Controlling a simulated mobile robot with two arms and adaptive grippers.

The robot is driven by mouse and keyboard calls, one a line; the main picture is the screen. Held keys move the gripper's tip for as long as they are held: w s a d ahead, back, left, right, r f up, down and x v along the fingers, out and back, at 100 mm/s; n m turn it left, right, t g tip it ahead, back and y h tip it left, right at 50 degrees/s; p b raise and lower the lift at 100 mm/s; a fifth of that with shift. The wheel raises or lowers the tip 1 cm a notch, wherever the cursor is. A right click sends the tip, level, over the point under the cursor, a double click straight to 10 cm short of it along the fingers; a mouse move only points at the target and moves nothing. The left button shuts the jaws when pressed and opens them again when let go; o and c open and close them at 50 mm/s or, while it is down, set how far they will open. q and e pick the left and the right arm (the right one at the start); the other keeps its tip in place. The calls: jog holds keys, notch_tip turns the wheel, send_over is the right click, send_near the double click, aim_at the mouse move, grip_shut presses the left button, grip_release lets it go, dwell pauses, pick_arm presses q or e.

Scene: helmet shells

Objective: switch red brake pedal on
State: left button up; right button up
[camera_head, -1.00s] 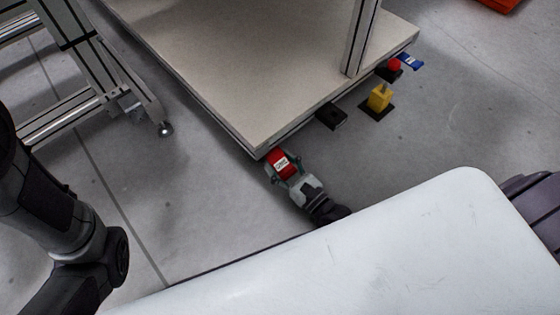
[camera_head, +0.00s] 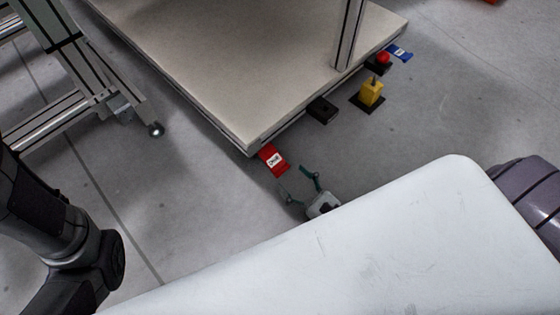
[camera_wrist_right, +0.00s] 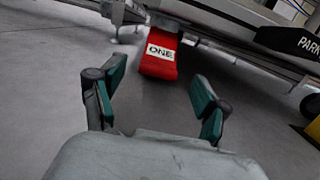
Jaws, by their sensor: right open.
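The red brake pedal (camera_head: 268,153) sticks out from the near corner of the platform's underside, with a white label on it. In the right wrist view the red pedal (camera_wrist_right: 158,68) is straight ahead, sloping down toward me, and its label reads "ONE". My right gripper (camera_head: 293,179) is open and empty, just short of the pedal and apart from it. In the wrist view its two teal fingers (camera_wrist_right: 158,85) are spread, with the pedal beyond the gap between them. My left arm shows at the left edge; its gripper is out of view.
The beige platform (camera_head: 230,70) lies above the pedal. Along its edge are a black pedal (camera_head: 322,110), a yellow block (camera_head: 370,92), a red knob (camera_head: 383,57) and a blue tab (camera_head: 400,53). A metal frame leg (camera_head: 130,95) stands left. Floor around the gripper is clear.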

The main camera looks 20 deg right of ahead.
jog(key=shift+v, duration=2)
